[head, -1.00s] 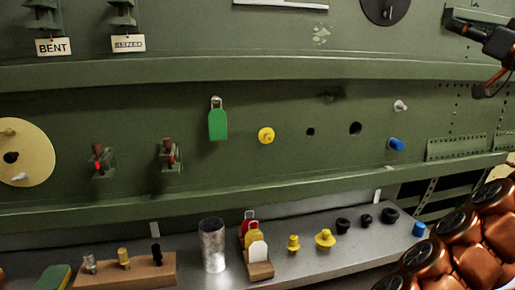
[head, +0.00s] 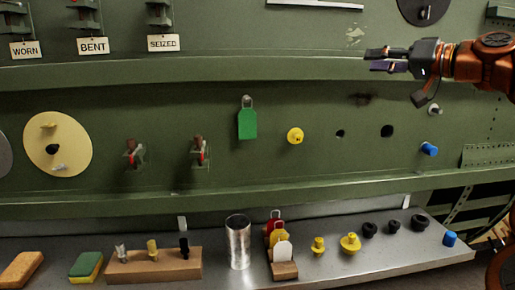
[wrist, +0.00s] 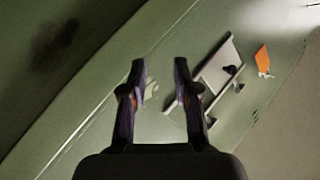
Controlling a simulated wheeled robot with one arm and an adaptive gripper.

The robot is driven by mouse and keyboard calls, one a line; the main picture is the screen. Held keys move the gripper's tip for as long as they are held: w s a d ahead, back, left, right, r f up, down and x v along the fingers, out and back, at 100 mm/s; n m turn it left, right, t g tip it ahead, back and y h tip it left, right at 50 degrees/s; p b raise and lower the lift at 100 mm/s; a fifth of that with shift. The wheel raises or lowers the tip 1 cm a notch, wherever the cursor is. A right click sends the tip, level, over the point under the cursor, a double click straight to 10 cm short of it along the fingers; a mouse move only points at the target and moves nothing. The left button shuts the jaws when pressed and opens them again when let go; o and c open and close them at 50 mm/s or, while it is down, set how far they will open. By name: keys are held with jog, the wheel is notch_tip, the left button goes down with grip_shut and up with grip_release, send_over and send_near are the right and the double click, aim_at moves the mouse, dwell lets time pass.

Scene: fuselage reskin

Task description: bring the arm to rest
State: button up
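My gripper (head: 376,60) is at the upper right in the head view, held out in front of the green panel (head: 300,100) above its upper ledge. It points left. In the wrist view my gripper (wrist: 158,80) shows its two dark fingers apart with nothing between them. Behind the fingers are the green panel surface and a grey bracket-like fitting (wrist: 218,70). My orange-brown arm (head: 485,60) reaches in from the right edge.
Below, a grey shelf (head: 350,270) holds a metal cup (head: 238,243), tags in a wooden block (head: 284,270), yellow plugs and black grommets. A green tag (head: 247,122), yellow plug (head: 295,135) and blue plug (head: 429,149) are on the panel.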

jog(key=s+a+f+g, duration=0.3)
jog(key=a+f, duration=0.2)
jog(key=a, duration=0.4)
jog(key=s+a+f+n+g+h, duration=0.1)
jog(key=s+a+f+g+h, duration=0.15)
jog(key=s+a+f, duration=0.5)
jog(key=s+a+f+g+h, duration=0.25)
jog(key=s+f+g, duration=0.2)
jog(key=f, duration=0.65)
jog(key=s+d+f+m+g+h, duration=0.1)
jog(key=s+d+f, duration=0.4)
jog(key=s+f, duration=0.7)
jog(key=s+d+f+m+g+h+p, duration=0.1)
jog(key=s+d+f+g+h, duration=0.2)
jog(key=s+f, duration=0.8)
jog(key=s+d+h, duration=0.2)
jog(key=s, duration=0.2)
jog(key=shift+s+f+g+h, duration=0.3)
jog(key=shift+s+f+g, duration=0.05)
jog(key=shift+f+g, duration=0.05)
